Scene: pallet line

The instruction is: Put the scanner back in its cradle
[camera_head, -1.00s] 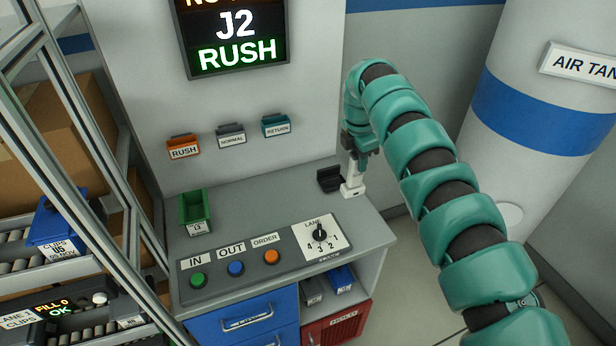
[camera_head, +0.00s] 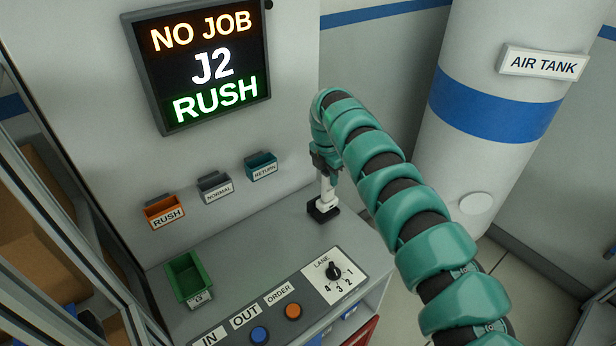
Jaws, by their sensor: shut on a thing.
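The white scanner (camera_head: 327,196) is upright under my gripper (camera_head: 325,173), which is shut on its upper part. The black cradle (camera_head: 319,212) stands on the grey desk top at its back right corner. The scanner's lower end is at the cradle and overlaps it in this view. I cannot tell whether it is fully seated. My arm hides part of the desk's right edge.
A green bin (camera_head: 187,279) stands at the desk's left. A control panel with buttons and a lane dial (camera_head: 334,270) lies in front. Rush (camera_head: 164,212), normal (camera_head: 214,187) and return (camera_head: 261,167) holders hang on the wall. An air tank (camera_head: 490,130) stands at right.

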